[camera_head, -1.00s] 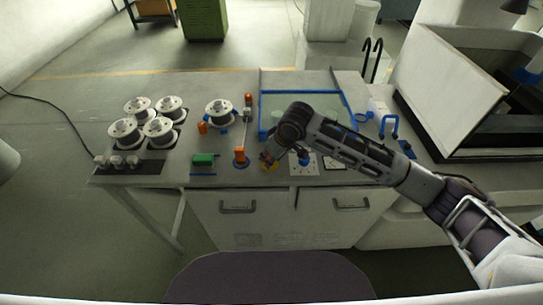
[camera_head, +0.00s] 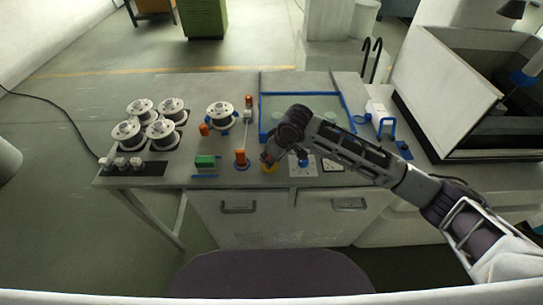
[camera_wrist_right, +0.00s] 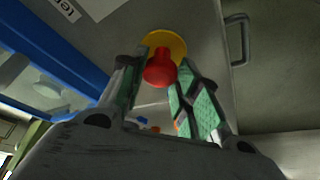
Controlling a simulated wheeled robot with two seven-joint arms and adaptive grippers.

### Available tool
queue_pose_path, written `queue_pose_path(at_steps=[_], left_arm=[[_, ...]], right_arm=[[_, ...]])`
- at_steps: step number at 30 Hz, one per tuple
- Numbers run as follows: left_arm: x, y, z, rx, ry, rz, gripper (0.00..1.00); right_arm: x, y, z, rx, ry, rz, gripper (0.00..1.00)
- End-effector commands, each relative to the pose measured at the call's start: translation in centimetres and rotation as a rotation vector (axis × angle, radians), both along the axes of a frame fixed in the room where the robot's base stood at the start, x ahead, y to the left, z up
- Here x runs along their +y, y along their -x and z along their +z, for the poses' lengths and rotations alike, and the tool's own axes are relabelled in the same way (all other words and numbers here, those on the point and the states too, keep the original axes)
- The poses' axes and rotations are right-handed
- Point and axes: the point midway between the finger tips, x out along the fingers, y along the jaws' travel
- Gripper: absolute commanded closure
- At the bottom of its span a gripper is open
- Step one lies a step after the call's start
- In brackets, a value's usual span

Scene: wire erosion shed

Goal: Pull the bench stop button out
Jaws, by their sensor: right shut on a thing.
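The bench stop button is a red mushroom knob (camera_wrist_right: 159,68) on a yellow round base (camera_wrist_right: 176,44), seen in the right wrist view. In the head view only the yellow base (camera_head: 268,169) shows, at the front edge of the bench; my gripper covers the red knob. My right gripper (camera_wrist_right: 160,88) has its green-padded fingers on either side of the red knob and is shut on it. In the head view the right gripper (camera_head: 269,157) reaches down to the button from the right. My left gripper is not in view.
The bench (camera_head: 225,178) carries several wire spools (camera_head: 127,134) at left, an orange knob (camera_head: 240,157) and a green block (camera_head: 205,162) left of the button, and a blue-framed panel (camera_head: 350,112) behind. Socket plates (camera_head: 303,168) lie close right. A drawer handle (camera_head: 238,207) is below.

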Motion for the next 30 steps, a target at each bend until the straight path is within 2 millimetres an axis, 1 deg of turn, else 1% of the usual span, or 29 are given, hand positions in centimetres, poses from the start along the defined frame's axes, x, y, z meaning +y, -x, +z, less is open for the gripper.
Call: queue_pose_path(at_steps=[1, 2, 6, 7, 15, 20, 26, 30], left_arm=[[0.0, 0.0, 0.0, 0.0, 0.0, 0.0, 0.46], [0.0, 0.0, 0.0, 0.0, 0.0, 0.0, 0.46], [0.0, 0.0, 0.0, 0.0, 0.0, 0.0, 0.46], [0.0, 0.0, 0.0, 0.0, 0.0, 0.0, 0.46], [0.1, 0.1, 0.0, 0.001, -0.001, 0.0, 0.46], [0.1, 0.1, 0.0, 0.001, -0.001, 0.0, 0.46], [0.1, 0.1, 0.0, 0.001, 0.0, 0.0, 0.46], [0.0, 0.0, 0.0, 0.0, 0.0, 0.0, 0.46]], right_arm=[[0.1, -0.3, 0.7, -0.012, -0.008, 0.0, 1.0], [0.1, -0.3, 0.7, -0.012, -0.008, 0.0, 0.66], [0.1, -0.3, 0.6, -0.011, -0.006, 0.0, 0.47], [0.1, -0.3, 0.5, -0.01, -0.006, 0.0, 0.45], [0.1, -0.2, 0.3, -0.007, -0.003, 0.0, 0.45], [0.0, -0.1, 0.6, -0.007, -0.003, 0.0, 0.45], [-0.4, 0.3, 1.9, -0.007, -0.004, 0.0, 0.45], [-0.9, 0.7, 3.5, -0.008, -0.005, 0.0, 0.45]])
